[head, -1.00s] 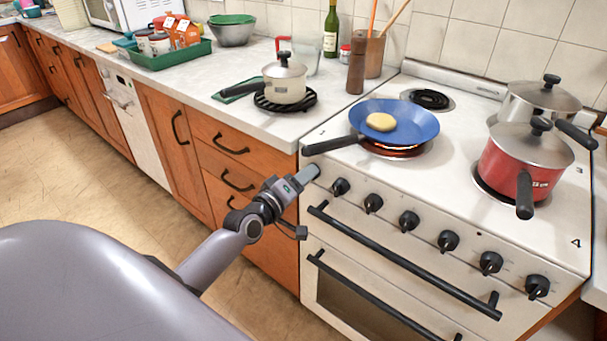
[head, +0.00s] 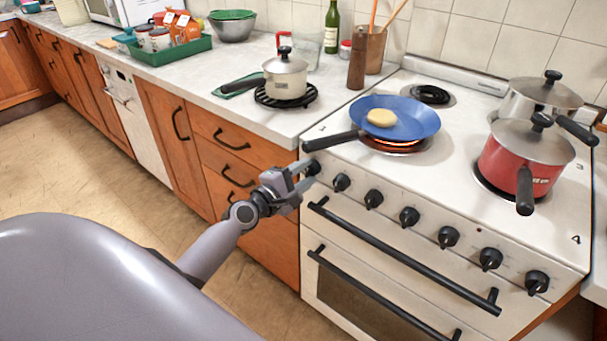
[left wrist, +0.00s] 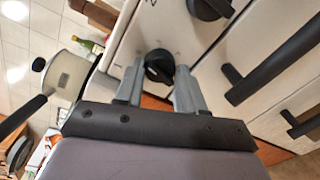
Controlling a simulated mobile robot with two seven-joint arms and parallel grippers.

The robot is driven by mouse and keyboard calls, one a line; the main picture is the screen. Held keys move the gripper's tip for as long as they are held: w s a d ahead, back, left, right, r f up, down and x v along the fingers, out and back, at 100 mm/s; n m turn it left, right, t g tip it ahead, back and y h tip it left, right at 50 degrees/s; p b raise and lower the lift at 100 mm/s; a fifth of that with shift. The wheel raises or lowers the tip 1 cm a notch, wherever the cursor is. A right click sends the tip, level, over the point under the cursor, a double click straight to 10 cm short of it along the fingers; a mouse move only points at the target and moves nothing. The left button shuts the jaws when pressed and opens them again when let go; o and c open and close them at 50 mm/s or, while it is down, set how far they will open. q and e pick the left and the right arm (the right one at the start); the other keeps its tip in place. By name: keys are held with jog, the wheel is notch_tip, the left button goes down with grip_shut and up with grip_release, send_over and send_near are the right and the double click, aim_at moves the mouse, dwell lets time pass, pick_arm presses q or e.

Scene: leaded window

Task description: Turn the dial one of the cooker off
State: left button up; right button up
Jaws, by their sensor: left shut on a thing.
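Dial one (head: 313,167) is the leftmost black knob on the white cooker's (head: 465,130) front panel. My left gripper (head: 303,174) is at this dial, with its fingers partly covering it. In the left wrist view the black dial (left wrist: 159,66) sits between the two grey fingertips of my left gripper (left wrist: 160,78), which is shut on it. I cannot read the dial's setting. The front left hob plate (head: 398,148) glows orange under a blue frying pan (head: 395,118) with a round pale yellow food piece (head: 381,117). My right gripper is not in view.
The pan's black handle (head: 333,140) sticks out just above my left gripper. Several more knobs run to the right, above a black oven rail (head: 400,258). A red pot (head: 520,160) and a steel pot (head: 545,98) stand on the hob's right side.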

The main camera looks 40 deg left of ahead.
pick_arm(q)
jog(key=shift+n, duration=1.1)
jog(key=shift+r, duration=0.1)
jog(key=o, duration=1)
jog(key=shift+o, duration=0.2)
jog(key=s, duration=0.7)
jog(key=shift+a+r, duration=0.15)
jog(key=shift+a, duration=0.3)
